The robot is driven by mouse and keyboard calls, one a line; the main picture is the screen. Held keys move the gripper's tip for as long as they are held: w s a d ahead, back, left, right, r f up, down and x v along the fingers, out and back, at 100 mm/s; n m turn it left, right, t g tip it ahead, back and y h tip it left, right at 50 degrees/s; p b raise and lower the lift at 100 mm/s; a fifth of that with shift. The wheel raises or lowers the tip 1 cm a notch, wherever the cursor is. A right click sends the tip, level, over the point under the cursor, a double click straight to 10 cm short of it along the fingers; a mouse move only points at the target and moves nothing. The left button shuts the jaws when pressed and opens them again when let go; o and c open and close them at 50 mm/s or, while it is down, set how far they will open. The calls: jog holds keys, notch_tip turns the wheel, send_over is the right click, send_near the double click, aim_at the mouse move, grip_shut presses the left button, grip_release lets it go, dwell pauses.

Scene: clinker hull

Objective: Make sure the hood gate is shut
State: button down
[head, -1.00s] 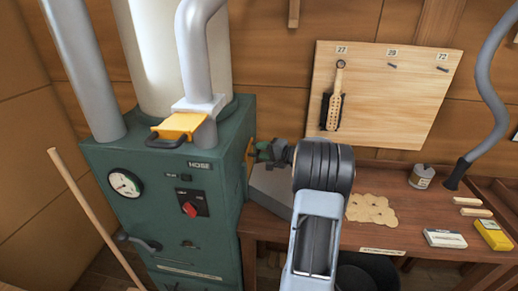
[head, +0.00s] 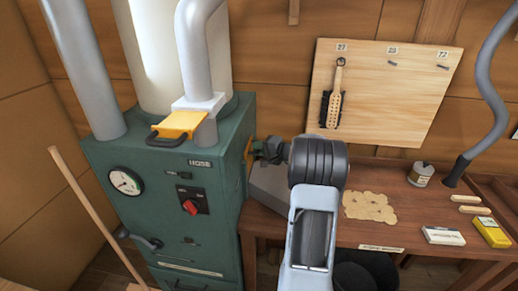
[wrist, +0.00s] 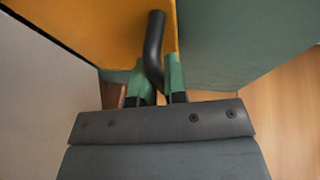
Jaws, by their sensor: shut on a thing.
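A yellow gate plate (head: 249,149) stands at the right side of the green cabinet (head: 215,240), above a grey sloped hood (head: 270,188). The plate fills the upper left of the wrist view (wrist: 100,30), with a black bent handle (wrist: 154,40) on it. My gripper (head: 262,151) is at this handle. In the wrist view its green fingers (wrist: 160,82) stand on both sides of the handle's lower end and are shut on it. How far the plate sits in its slot is hard to tell. My arm hides part of the hood.
Another yellow plate with a black handle (head: 178,126) is on the cabinet top, by the HOSE label. A bench (head: 400,236) on the right bears a tin, boxes and flat tan pieces. A wooden pole (head: 95,215) leans at the left.

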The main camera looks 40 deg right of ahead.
aim_at(251, 156)
jog(key=shift+f, duration=0.15)
notch_tip(251, 156, down, 4)
jog(key=b, duration=0.5)
jog(key=shift+f+b, duration=0.15)
jog(key=shift+b, duration=0.15)
jog(key=c, duration=1.2)
grip_release()
jog(key=shift+r, duration=0.2)
jog(key=shift+b+v, duration=0.9)
jog(key=shift+v, duration=6)
